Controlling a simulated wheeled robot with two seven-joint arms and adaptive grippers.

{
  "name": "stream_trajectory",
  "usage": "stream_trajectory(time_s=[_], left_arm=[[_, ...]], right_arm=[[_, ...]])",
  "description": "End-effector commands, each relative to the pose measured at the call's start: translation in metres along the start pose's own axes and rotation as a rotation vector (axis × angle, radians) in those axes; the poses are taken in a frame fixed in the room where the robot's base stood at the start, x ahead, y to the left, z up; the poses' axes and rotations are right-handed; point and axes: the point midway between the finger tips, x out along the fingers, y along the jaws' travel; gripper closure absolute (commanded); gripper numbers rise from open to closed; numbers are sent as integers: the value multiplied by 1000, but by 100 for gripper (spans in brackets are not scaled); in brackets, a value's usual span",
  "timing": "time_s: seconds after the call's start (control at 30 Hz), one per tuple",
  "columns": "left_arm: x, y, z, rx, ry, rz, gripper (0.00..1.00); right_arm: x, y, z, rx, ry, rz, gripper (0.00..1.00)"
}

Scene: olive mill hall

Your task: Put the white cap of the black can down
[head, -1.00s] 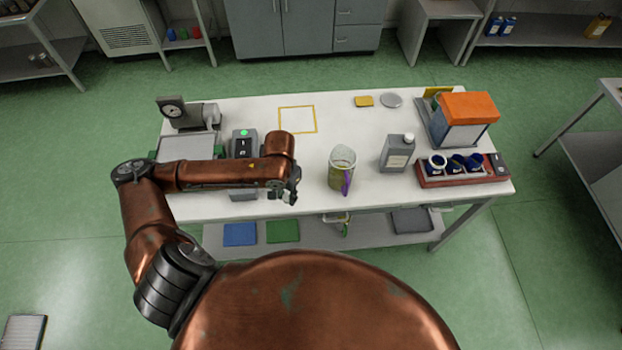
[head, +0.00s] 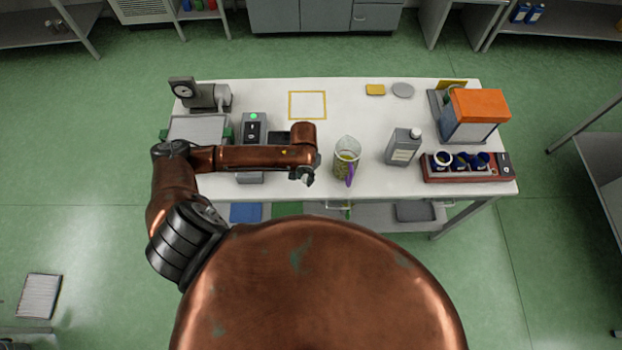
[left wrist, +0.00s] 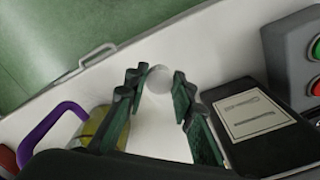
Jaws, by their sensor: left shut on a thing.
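My left gripper (head: 307,179) is near the front edge of the white table, left of the glass jug. In the left wrist view its two dark green fingers (left wrist: 158,100) are closed around a round white cap (left wrist: 158,79) at their tips. I cannot tell whether the cap touches the table. A black can with a pale label (left wrist: 258,122) is right of the fingers in the left wrist view. In the head view a dark part of it (head: 279,137) shows behind my arm, and the rest is hidden. My right gripper is not in view.
The glass jug (head: 346,158) with a purple handle stands close to the gripper. A grey can (head: 403,148) and a red rack with blue cups (head: 468,176) are farther right. A grey switch box (head: 252,128) is left of the black can. A yellow-outlined square (head: 307,105) is empty.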

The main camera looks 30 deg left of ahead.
Motion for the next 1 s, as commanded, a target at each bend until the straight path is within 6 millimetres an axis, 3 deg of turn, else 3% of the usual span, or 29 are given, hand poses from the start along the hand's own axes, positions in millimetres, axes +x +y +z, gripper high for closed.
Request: stream_trajectory(time_s=[0.2, 0.37, 0.53, 0.97, 1.0], left_arm=[[23, 3, -21, 1, 3, 0, 100], [34, 5, -30, 1, 2, 0, 100], [57, 4, -28, 1, 2, -1, 100], [64, 4, -27, 1, 2, -1, 100], [64, 4, -28, 1, 2, -1, 74]], right_arm=[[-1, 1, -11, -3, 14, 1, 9], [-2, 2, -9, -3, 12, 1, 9], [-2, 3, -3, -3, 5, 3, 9], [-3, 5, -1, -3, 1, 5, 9], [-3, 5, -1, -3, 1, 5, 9]])
